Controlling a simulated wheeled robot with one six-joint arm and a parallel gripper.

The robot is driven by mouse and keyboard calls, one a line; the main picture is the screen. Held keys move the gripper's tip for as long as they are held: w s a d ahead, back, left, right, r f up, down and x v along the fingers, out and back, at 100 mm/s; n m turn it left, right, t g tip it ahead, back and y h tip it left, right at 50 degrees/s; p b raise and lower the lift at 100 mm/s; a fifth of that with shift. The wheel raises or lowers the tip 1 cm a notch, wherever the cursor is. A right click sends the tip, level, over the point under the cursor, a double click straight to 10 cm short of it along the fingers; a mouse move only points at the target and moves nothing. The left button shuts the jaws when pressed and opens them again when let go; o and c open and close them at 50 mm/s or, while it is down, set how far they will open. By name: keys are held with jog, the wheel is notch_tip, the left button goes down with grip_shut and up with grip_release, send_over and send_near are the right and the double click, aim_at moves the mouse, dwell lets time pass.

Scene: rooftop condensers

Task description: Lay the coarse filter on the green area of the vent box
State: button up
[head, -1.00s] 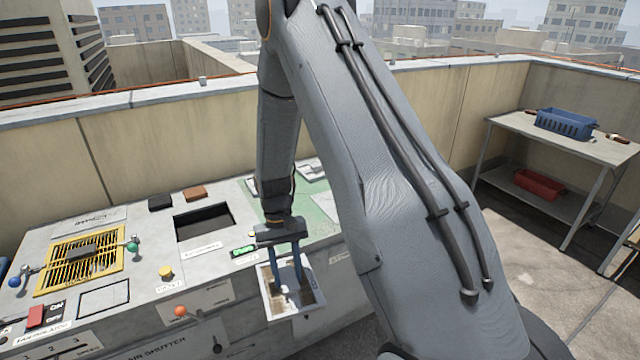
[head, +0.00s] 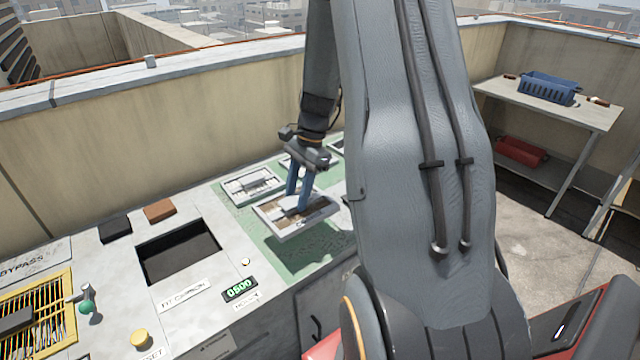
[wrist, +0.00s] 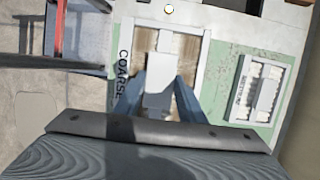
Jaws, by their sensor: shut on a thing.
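The coarse filter (head: 284,222) is a white-framed panel with a brown mesh and a pale grip block. In the wrist view the filter (wrist: 190,52) shows the word COARSE along its frame. My gripper (head: 298,203) is shut on the grip block, its blue fingers on either side of it. The filter hangs tilted a little above the green area (head: 330,258) of the vent box (head: 215,255), with a shadow beneath it. My arm hides the right part of the green area.
Another white-framed filter (head: 252,187) lies at the back left of the green area, with more frames behind my gripper. A dark rectangular opening (head: 178,250), a black block (head: 115,229) and a brown block (head: 159,211) are to the left. A bench with a blue basket (head: 548,89) stands far right.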

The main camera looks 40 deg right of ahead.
jog(key=shift+f+p, duration=0.95)
jog(key=shift+f, duration=3.85)
jog(key=shift+f, duration=0.1)
jog(key=o, duration=1.2)
